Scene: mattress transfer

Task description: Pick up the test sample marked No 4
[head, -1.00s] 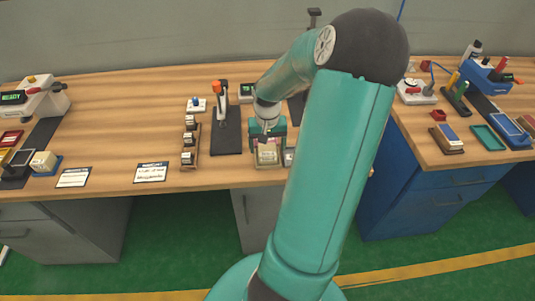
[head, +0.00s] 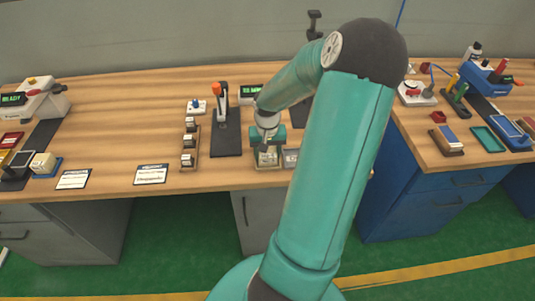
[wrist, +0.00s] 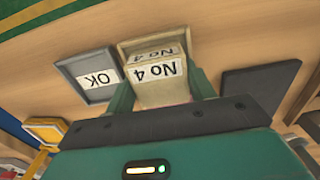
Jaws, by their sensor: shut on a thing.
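The test sample is a cream block with "No 4" in black on a white label, seen large in the wrist view (wrist: 160,77). It stands between the two green fingers of my gripper (wrist: 163,90), which is shut on it. A beige holder (wrist: 124,46) shows just behind the block. I cannot tell whether the block is clear of it. In the head view my gripper (head: 268,146) points down over the front of the wooden bench, with the pale sample (head: 268,158) small below it.
A grey tray marked "OK" (wrist: 92,74) lies beside the sample, and a dark pad (wrist: 262,84) is on the other side. In the head view a rack of small blocks (head: 189,143) and a dark stand (head: 225,130) are to the left. The bench's front edge is close.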

